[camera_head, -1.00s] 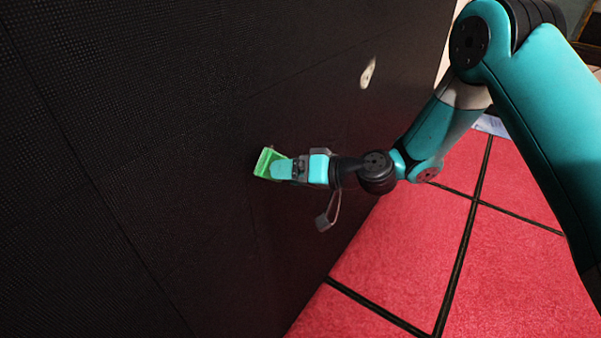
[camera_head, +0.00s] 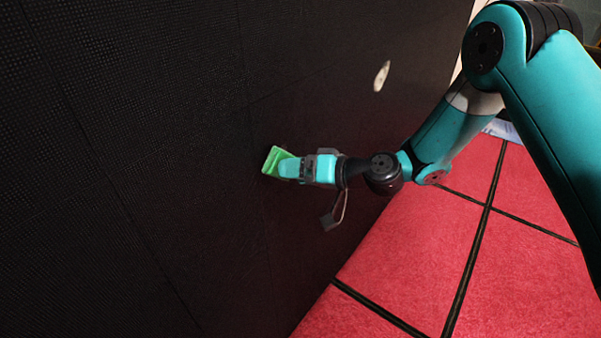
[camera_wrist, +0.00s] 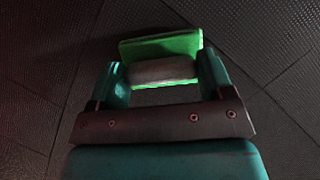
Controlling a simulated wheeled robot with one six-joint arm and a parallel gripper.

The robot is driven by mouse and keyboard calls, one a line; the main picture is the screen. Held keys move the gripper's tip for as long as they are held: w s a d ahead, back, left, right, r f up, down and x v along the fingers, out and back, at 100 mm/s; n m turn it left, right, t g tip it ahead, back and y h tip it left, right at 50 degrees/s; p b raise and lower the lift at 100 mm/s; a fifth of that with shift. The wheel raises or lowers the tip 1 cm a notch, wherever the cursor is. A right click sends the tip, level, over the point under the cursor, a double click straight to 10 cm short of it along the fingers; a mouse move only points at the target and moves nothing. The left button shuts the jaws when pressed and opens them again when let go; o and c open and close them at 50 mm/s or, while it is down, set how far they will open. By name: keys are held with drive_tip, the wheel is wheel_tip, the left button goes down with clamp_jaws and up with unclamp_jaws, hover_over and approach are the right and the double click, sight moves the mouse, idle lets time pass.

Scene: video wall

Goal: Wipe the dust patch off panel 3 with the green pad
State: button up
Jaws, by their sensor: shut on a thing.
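My gripper (camera_head: 287,166) is shut on the green pad (camera_head: 273,160) in front of the dark video wall (camera_head: 150,130). In the wrist view the green pad (camera_wrist: 160,46) sits between the two fingers, with a grey grip part (camera_wrist: 162,71) held between them. The pad's face is turned to the wall, close to it; I cannot tell whether it touches. A pale whitish patch (camera_head: 382,76) shows on the wall, up and to the right of the pad. I see no panel numbers. The wall right behind the pad and gripper is hidden.
Thin seams divide the black wall into panels. A red floor (camera_head: 420,250) with black lines lies at lower right, below the wall. A small pale bluish thing (camera_head: 503,129) lies by the wall's far end. Wall to the left of the pad is clear.

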drive_tip(key=shift+w+a, duration=0.5)
drive_tip(key=shift+a, duration=0.1)
drive_tip(key=w+d+b, duration=0.2)
drive_tip(key=w, duration=0.1)
drive_tip(key=shift+d, duration=0.25)
idle(0.4)
drive_tip(key=shift+w+f, duration=0.1)
drive_tip(key=shift+a, duration=0.1)
drive_tip(key=shift+s+a+r+b, duration=0.2)
drive_tip(key=shift+s+a+b, duration=0.3)
drive_tip(key=shift+s+a, duration=1)
drive_tip(key=shift+d, duration=0.1)
drive_tip(key=shift+s+d, duration=0.1)
drive_tip(key=shift+s, duration=0.05)
